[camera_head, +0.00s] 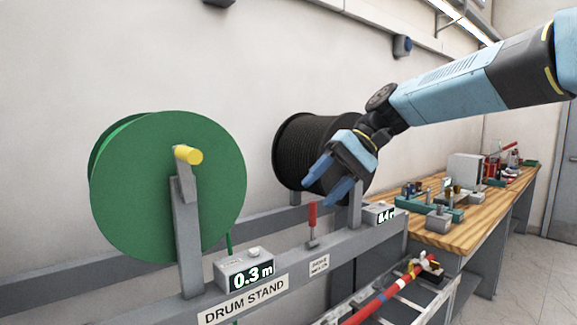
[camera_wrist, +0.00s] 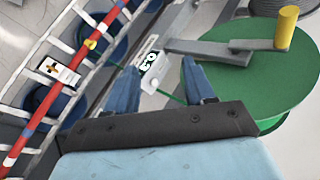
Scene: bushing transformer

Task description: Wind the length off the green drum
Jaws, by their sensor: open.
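The green drum (camera_head: 130,200) stands at the left on the drum stand (camera_head: 350,243). Its grey crank arm points up, with a yellow handle (camera_head: 188,155) at the top. A green strand (camera_head: 229,243) hangs from the drum beside the counter (camera_head: 252,270), which reads 0.3 m. In the wrist view the green drum (camera_wrist: 235,92), yellow handle (camera_wrist: 287,27) and counter (camera_wrist: 151,66) lie beyond the fingers, drum at right. My gripper (camera_head: 326,186) is open and empty, in front of the black drum (camera_head: 300,150) and well right of the handle; its fingers (camera_wrist: 160,68) show too.
A red lever (camera_head: 312,216) and a second counter (camera_head: 380,214) are on the stand rail. A ladder-like rack (camera_head: 415,300) with a red pole (camera_head: 388,292) lies in front. A wooden bench (camera_head: 450,225) with fittings stands at right. The space above the green drum is clear.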

